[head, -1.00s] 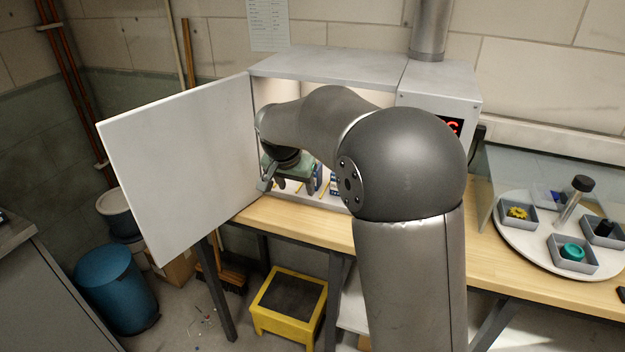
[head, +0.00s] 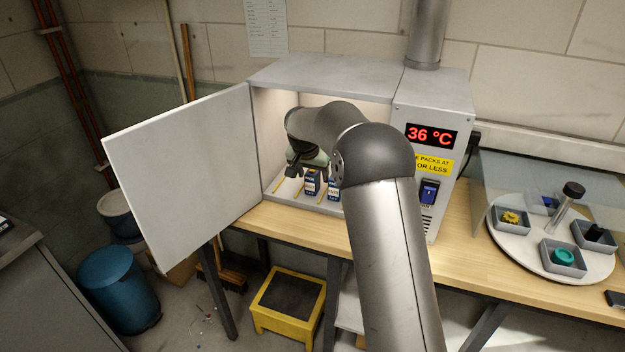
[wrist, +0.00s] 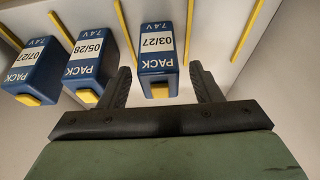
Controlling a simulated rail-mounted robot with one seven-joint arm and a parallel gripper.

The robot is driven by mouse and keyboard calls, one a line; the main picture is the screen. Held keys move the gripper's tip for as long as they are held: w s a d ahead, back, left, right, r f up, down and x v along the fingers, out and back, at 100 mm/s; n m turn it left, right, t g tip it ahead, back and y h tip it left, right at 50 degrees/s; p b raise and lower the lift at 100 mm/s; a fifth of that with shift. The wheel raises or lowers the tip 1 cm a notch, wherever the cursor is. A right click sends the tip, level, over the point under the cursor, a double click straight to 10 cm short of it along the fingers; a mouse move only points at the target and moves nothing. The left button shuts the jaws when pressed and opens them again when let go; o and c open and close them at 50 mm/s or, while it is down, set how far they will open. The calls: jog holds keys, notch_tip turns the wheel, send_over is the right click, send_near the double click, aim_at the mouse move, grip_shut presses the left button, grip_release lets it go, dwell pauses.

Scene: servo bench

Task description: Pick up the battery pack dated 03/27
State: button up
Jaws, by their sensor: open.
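The battery pack dated 03/27 (wrist: 157,38) is blue with a white label and a yellow tab, and stands in the lit cabinet. In the wrist view it is the rightmost of three packs, beside the 05/28 pack (wrist: 91,62) and the 07/27 pack (wrist: 32,74). My gripper (wrist: 160,70) is open, with one finger on each side of the 03/27 pack's near end. In the head view my gripper (head: 307,170) is inside the cabinet, above blue packs (head: 312,184) whose dates are too small to read.
The cabinet door (head: 185,170) stands wide open at the left. The cabinet's front panel shows a red 36 °C display (head: 431,136), a partly hidden yellow sign (head: 435,165) and a switch (head: 429,191). Yellow dividers (wrist: 124,30) separate the packs. A round tray (head: 520,252) with small bins stands right.

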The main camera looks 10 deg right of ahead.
jog(key=shift+x, duration=0.75)
jog(key=c, duration=1.1)
jog(key=shift+r, duration=0.1)
